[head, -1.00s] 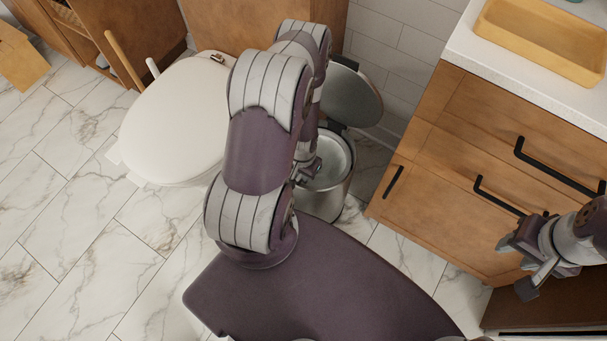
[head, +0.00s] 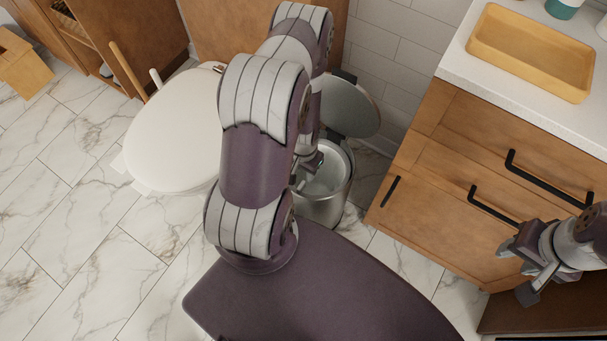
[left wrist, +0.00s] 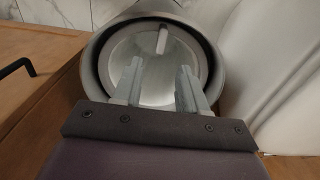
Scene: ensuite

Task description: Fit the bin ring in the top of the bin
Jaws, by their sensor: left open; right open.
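The metal bin (head: 325,209) stands on the floor beside the toilet, its round lid (head: 352,108) tipped up behind it. My left gripper (head: 312,168) is over the bin's mouth, partly hidden by my own arm in the head view. In the left wrist view my left gripper (left wrist: 160,76) is open, its two fingers apart and pointing into the bin (left wrist: 91,68). A pale round edge shows inside the mouth there; I cannot tell whether it is the bin ring or the bin's inside. Nothing shows clearly between the fingers. My right gripper (head: 527,271) is open and empty by the cabinet.
The white toilet (head: 172,135) is left of the bin. A wooden cabinet (head: 440,190) with black handles is close on its right, under a pale counter (head: 455,62) bearing a yellow tray (head: 535,15). A tiled wall is behind.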

